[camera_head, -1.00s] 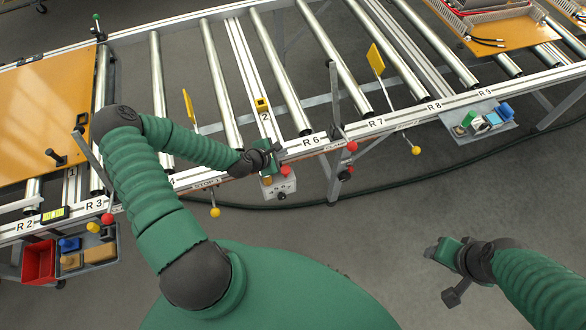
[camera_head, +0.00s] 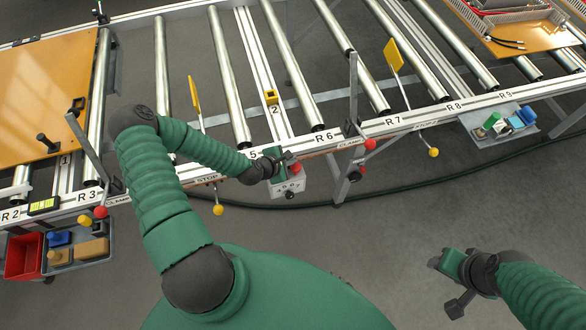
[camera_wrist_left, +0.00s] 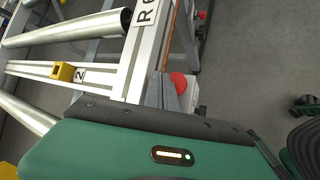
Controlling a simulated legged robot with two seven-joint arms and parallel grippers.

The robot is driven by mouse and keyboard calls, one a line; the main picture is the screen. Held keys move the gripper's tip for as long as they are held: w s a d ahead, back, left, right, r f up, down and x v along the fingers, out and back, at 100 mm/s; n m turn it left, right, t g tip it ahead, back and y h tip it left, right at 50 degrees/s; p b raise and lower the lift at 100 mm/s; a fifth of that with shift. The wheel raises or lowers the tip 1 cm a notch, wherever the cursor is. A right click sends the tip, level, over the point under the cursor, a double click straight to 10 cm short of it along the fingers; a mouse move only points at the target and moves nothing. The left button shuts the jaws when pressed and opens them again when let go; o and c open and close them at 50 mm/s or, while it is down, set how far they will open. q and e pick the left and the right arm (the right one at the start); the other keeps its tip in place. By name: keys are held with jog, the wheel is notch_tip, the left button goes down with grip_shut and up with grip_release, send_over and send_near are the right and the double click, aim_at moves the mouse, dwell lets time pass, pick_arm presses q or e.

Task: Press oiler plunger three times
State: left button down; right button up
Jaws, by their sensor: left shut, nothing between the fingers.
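My left gripper (camera_head: 284,160) is shut and empty at the near rail of the roller conveyor, by label R 6. It overlaps the top of a grey control box (camera_head: 289,186) with a red button (camera_head: 296,168). In the left wrist view, the grey fingers (camera_wrist_left: 168,93) lie in front of the red button (camera_wrist_left: 179,82); contact cannot be told. I cannot clearly identify an oiler or its plunger. A small green upright part (camera_head: 491,120) stands on a grey side tray at the right. My right gripper (camera_head: 442,262) hangs over bare floor, its fingers too small to read.
The conveyor rail (camera_head: 230,165) crosses the view, with clamp levers, a yellow stop flag (camera_head: 393,55) and red and yellow knobs along it. An orange board (camera_head: 50,95) lies at the left.

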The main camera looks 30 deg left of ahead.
pick_arm(q)
jog(key=shift+d+f, duration=0.1)
jog(key=shift+f, duration=0.05)
jog(key=shift+d, duration=0.3)
jog(key=shift+d+r, duration=0.35)
jog(key=shift+d, duration=0.4)
jog(key=shift+a+f, duration=0.25)
jog(key=shift+a, duration=0.6)
jog(key=shift+d+r, duration=0.2)
jog(key=shift+d, duration=0.4)
jog(key=shift+a+f, duration=0.15)
jog(key=shift+a, duration=0.25)
pick_arm(e)
jog(key=shift+d+f, duration=0.2)
jog(key=shift+d, duration=0.35)
pick_arm(q)
jog(key=shift+d, duration=0.25)
pick_arm(e)
jog(key=shift+d+f, duration=0.1)
jog(key=shift+d, duration=0.25)
